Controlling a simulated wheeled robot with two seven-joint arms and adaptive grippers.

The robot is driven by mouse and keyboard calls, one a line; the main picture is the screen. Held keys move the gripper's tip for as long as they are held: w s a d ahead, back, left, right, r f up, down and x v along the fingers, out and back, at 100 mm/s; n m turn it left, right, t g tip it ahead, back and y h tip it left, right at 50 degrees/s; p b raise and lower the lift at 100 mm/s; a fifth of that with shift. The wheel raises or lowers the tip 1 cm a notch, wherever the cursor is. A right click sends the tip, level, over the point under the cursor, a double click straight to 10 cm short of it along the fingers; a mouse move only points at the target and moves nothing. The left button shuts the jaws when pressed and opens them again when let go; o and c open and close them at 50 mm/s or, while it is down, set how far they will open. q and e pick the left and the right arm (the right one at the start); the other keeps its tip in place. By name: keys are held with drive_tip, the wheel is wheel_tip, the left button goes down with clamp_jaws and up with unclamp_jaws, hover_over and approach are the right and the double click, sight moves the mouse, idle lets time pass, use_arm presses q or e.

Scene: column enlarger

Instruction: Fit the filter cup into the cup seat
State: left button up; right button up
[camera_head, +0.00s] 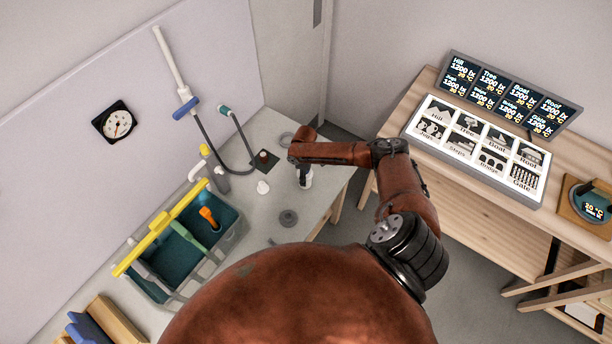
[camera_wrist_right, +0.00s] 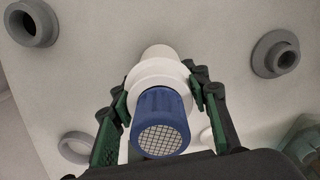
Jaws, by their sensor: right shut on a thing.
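My right gripper (camera_wrist_right: 162,108) is shut on the filter cup (camera_wrist_right: 162,118), with one finger on each side of it. The cup has a blue body with a mesh end facing the wrist camera and a white flanged part beyond. In the head view my right gripper is over the bench, and a white part of the cup (camera_head: 306,180) shows below it. Two grey round seats, one at upper left (camera_wrist_right: 38,24) and one at upper right (camera_wrist_right: 275,53), are apart from the cup; I cannot tell which is the cup seat. My left gripper is not in view.
A grey seat (camera_head: 288,217) also shows on the bench in the head view. A white piece (camera_head: 263,188) and a dark square with a reddish knob (camera_head: 263,156) stand nearby. A teal tray (camera_head: 160,290) is at left.

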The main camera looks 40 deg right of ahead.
drive_tip(key=shift+c, duration=1.4)
drive_tip(key=shift+r+p, duration=0.35)
drive_tip(key=shift+r, duration=0.05)
drive_tip(key=shift+r+p, duration=1.7)
